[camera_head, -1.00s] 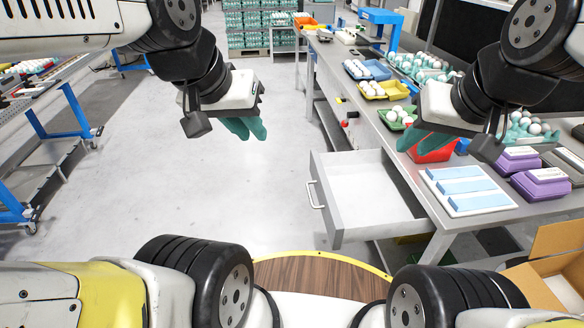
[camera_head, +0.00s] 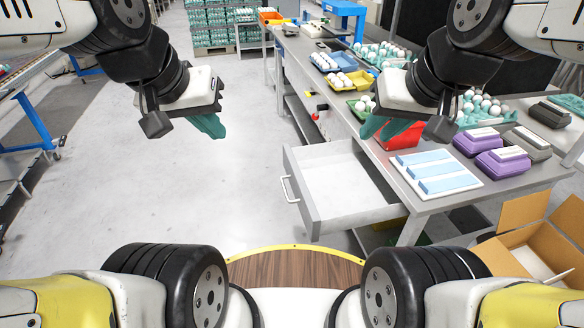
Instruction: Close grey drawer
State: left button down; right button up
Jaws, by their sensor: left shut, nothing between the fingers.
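The grey drawer (camera_head: 301,204) is pulled out from under the workbench, toward the left, and its inside looks empty. A pale bar handle (camera_head: 288,189) sits on its front panel. My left gripper (camera_head: 212,128) hangs in the air over the floor, up and to the left of the drawer, with its teal fingers together and nothing in them. My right gripper (camera_head: 375,129) hangs over the bench edge, above and to the right of the drawer, near a red tray (camera_head: 402,140). Its fingers overlap in this view, so their gap is hard to judge. Neither gripper touches the drawer.
The grey bench (camera_head: 420,198) carries blue blocks on a white board (camera_head: 457,183), purple egg cartons (camera_head: 503,160) and several egg trays. An open cardboard box (camera_head: 510,245) stands at lower right. The floor (camera_head: 200,190) left of the drawer is clear.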

pick_arm(q)
jog(key=w+d+f+n+g+h, duration=0.2)
jog(key=w+f+n+g, duration=0.3)
jog(key=w+f+n, duration=1.15)
jog(key=w+d+f+n, duration=0.1)
jog(key=d+f, duration=0.2)
jog(key=f, duration=0.7)
jog(key=w+d+f+n+g, duration=0.1)
jog(key=d+f, duration=0.3)
jog(key=f, duration=0.6)
jog(key=shift+w+d+f+n, duration=0.15)
jog(key=shift+w+n, duration=0.1)
jog(key=shift+n, duration=0.1)
jog(key=shift+d, duration=0.15)
